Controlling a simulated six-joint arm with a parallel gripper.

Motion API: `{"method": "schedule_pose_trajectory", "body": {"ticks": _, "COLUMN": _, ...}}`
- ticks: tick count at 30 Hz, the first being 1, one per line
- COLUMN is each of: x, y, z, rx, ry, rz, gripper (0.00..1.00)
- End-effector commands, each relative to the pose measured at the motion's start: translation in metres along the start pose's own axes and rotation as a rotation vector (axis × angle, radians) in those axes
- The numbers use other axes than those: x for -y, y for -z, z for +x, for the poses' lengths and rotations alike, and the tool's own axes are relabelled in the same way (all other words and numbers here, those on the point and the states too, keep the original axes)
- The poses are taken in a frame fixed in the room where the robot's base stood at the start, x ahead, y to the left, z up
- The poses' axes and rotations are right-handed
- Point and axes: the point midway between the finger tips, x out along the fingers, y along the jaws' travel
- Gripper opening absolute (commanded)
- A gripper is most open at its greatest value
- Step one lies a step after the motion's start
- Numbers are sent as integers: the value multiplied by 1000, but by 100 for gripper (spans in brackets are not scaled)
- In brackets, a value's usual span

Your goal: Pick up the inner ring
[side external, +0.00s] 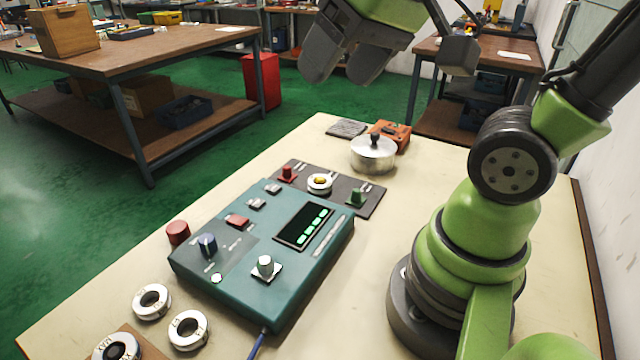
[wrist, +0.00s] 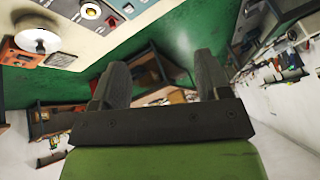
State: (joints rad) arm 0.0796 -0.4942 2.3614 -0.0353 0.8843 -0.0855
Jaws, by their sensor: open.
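Several pale metal rings show in the side external view. One ring (side external: 137,307) lies flat at the table's front left. A second ring (side external: 175,339) is close by. A third ring (side external: 98,349), around a dark centre, sits on a brown board at the bottom edge and is partly cut off. Another pale ring (side external: 311,187) with a yellow centre is on the dark plate. I cannot tell which is the inner ring. My gripper (side external: 343,68) is open and empty, high above the table's far end, away from the rings. Its spread fingers also show in the wrist view (wrist: 162,82).
A teal control box (side external: 238,287) with knobs and a screen fills the table's middle. Behind it are the dark plate (side external: 374,200) with red and green knobs, a lidded metal pot (side external: 372,158) and an orange-brown box (side external: 400,133). A red cylinder (side external: 178,233) stands at the left edge.

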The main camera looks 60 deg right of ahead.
Motion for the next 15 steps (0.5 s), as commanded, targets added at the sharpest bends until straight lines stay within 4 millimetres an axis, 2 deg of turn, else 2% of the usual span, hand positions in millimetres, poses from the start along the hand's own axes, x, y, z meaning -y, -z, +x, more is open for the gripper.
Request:
{"method": "schedule_pose_trajectory", "body": {"ticks": 3, "x": -16, "y": 33, "z": 28, "rx": 76, "ry": -79, "rz": -21, "gripper": 70}}
{"method": "schedule_pose_trajectory", "body": {"ticks": 7, "x": -40, "y": 61, "z": 64, "rx": 161, "ry": -144, "rz": -53, "gripper": 70}}
{"method": "schedule_pose_trajectory", "body": {"ticks": 12, "x": -85, "y": 83, "z": 120, "rx": 283, "ry": -203, "rz": -91, "gripper": 70}}
{"method": "schedule_pose_trajectory", "body": {"ticks": 15, "x": -115, "y": 86, "z": 154, "rx": 356, "ry": -222, "rz": -113, "gripper": 70}}
